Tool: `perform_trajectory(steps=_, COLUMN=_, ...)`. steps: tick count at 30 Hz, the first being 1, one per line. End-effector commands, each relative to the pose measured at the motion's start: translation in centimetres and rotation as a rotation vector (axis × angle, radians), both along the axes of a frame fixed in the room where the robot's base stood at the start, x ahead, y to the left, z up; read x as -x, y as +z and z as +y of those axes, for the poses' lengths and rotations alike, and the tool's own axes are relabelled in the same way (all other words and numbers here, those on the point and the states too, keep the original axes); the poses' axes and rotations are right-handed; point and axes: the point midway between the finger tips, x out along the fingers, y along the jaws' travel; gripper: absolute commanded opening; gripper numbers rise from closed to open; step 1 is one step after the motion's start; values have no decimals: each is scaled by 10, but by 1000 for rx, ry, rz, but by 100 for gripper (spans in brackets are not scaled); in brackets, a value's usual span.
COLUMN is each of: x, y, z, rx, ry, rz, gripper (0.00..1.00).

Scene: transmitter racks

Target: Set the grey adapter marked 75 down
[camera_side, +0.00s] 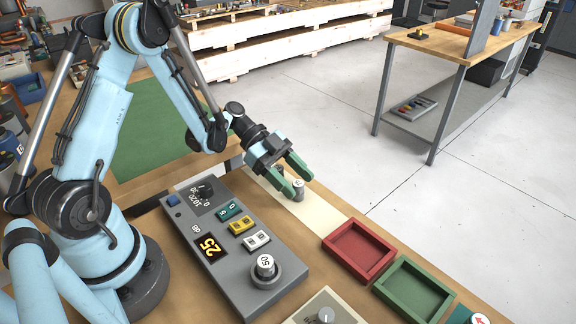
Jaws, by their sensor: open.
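A small grey cylindrical adapter (298,191) stands upright on the cream strip (322,212) along the bench. Its marking is too small to read. My gripper (298,183), with green fingers, is open and low over the strip, with its fingertips on either side of this adapter. I cannot tell whether a finger touches it. Another small grey piece (279,170) shows partly behind the fingers. A silver adapter marked 50 (265,264) sits in the round socket of the grey control unit.
The grey control unit (222,260) has a lit 25 display (211,246), a knob (204,190) and coloured buttons. An empty red tray (382,252) and an empty green tray (439,294) lie to the right. A cream box (303,313) stands at the front edge.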

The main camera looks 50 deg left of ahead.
Motion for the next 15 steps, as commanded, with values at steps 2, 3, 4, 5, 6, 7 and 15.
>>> perform_trajectory(steps=2, x=0, y=0, z=0, rx=0, ry=0, rz=0, gripper=57)
perform_trajectory(steps=3, x=0, y=0, z=0, rx=0, ry=0, rz=0, gripper=51)
perform_trajectory(steps=4, x=0, y=0, z=0, rx=0, ry=0, rz=0, gripper=46)
perform_trajectory(steps=5, x=0, y=0, z=0, rx=0, ry=0, rz=0, gripper=42)
perform_trajectory(steps=6, x=0, y=0, z=0, rx=0, ry=0, rz=0, gripper=36)
perform_trajectory(steps=7, x=0, y=0, z=0, rx=0, ry=0, rz=0, gripper=31)
perform_trajectory(steps=15, x=0, y=0, z=1, rx=0, ry=0, rz=0, gripper=0)
